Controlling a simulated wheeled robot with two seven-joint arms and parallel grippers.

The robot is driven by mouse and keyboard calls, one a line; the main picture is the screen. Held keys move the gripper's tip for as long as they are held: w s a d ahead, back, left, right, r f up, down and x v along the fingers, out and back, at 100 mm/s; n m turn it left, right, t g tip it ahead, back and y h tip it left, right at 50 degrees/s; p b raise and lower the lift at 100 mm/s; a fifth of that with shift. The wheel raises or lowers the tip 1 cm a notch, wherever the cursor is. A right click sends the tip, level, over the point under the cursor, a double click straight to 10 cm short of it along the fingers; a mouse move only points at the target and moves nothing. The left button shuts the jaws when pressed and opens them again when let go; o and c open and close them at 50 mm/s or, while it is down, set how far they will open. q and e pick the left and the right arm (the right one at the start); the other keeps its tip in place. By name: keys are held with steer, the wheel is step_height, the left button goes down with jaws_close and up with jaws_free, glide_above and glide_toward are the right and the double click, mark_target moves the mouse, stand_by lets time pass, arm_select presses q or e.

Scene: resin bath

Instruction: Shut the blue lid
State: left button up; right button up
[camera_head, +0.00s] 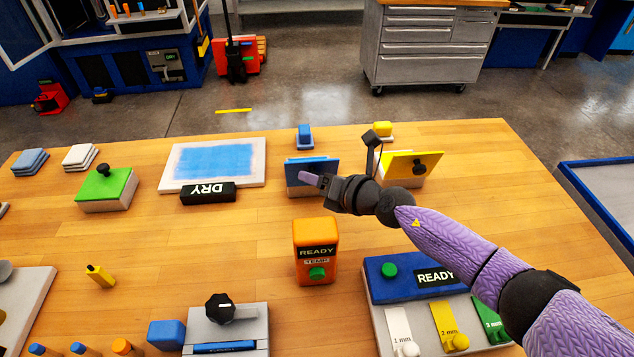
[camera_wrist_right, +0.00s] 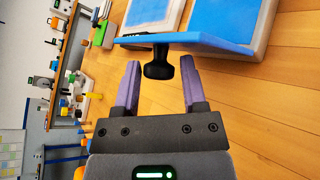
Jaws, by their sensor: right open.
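The blue lid (camera_head: 326,166) stands raised at the back of the table, on a low box (camera_head: 297,192) mostly hidden by the lid and gripper. Its black knob is hidden in the head view. In the right wrist view the blue lid (camera_wrist_right: 215,46) is seen nearly edge-on, and its black knob (camera_wrist_right: 158,66) points toward my gripper. My right gripper (camera_wrist_right: 160,78) is open, with its purple fingers either side of the knob's end and no clear contact. In the head view my right gripper (camera_head: 308,178) is just in front of the lid. My left gripper is out of view.
A raised yellow lid (camera_head: 400,165) stands right of the blue one. A shut green lid (camera_head: 104,186) is at left. An orange READY box (camera_head: 316,255) stands in front.

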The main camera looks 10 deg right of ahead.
steer(key=shift+c, duration=0.3)
jaws_close()
stand_by(1.2)
